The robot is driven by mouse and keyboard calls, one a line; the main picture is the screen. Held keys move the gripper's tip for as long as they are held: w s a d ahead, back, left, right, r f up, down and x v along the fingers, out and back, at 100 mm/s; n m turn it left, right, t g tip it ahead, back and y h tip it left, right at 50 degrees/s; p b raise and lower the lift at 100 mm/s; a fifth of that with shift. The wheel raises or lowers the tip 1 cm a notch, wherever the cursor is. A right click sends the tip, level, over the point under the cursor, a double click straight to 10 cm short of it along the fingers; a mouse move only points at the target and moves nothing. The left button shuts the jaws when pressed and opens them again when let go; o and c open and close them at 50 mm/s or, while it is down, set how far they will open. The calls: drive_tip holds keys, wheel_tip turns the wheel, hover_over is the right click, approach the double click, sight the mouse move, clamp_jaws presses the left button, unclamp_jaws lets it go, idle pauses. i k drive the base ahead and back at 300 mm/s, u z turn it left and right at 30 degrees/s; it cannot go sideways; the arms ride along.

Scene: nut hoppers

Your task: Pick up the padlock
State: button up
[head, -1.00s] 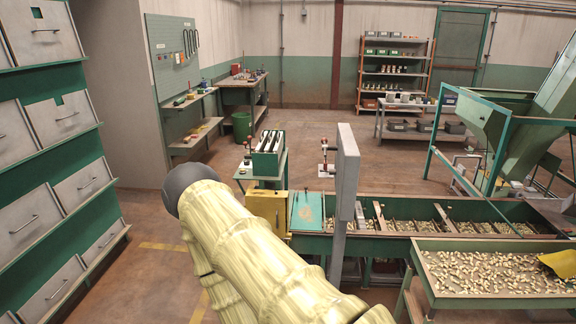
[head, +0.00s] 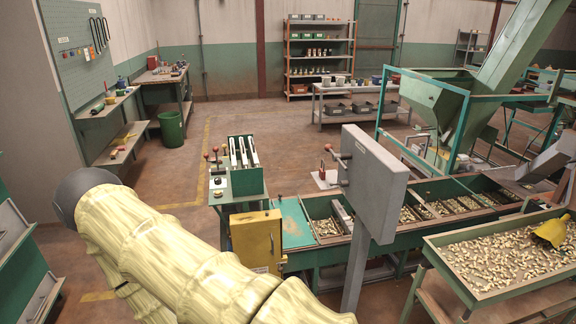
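I cannot make out a padlock for certain. A small red item (head: 322,171) shows above a pale plate, left of the grey panel on a post (head: 376,175); it is too small to tell what it is. My arm, in a pale yellow sleeve with a dark rounded part, crosses the lower left of the head view. My gripper is not in view.
A yellow box (head: 257,241) and a small green bench (head: 236,185) with red-knobbed levers stand mid-view. A long green trough of nuts (head: 430,226) and a nut tray (head: 500,285) fill the right. Open floor lies behind the bench.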

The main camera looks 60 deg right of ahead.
sight(323, 169)
drive_tip(key=i, duration=2.2)
drive_tip(key=z, duration=0.9)
